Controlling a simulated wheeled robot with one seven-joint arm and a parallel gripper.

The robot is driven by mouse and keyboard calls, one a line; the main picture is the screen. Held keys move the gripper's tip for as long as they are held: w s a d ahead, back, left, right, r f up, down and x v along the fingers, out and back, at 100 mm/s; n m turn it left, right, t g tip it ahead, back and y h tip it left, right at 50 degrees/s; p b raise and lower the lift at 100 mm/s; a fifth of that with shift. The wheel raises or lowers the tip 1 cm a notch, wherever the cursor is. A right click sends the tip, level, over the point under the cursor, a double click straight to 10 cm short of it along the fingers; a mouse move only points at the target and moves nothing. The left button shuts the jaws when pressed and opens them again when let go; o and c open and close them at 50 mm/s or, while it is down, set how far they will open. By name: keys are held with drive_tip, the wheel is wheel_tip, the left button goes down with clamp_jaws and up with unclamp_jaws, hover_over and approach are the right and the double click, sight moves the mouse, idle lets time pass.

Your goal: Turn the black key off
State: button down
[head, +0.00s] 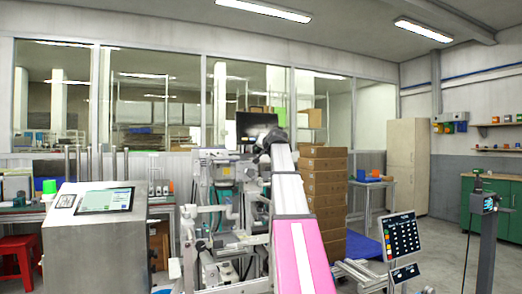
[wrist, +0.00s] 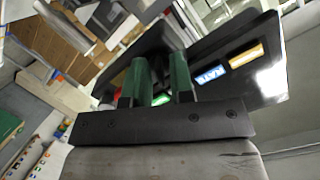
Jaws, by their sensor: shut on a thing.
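In the wrist view my gripper (wrist: 158,64) has two green fingers against a black panel (wrist: 228,48). The fingers are closed with a narrow dark gap between them. The thing they hold is mostly hidden and hard to tell from the black panel; it appears to be the black key. An orange key (wrist: 246,55) and a blue lettered key (wrist: 212,74) lie to the right of the fingers on the panel. A green key (wrist: 161,99) shows low between the fingers.
In the head view a stack of brown boxes (head: 324,190) stands behind my arm. A steel cabinet with a screen (head: 107,200) is at left. A black display with coloured squares (head: 402,234) stands at right. Open floor (head: 440,255) lies beside it.

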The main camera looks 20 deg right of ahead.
drive_tip(key=n, duration=0.5)
drive_tip(key=shift+n, duration=0.4)
idle(0.4)
drive_tip(key=c, duration=1.3)
unclamp_jaws()
drive_tip(key=v, duration=1.1)
drive_tip(key=shift+a, duration=0.15)
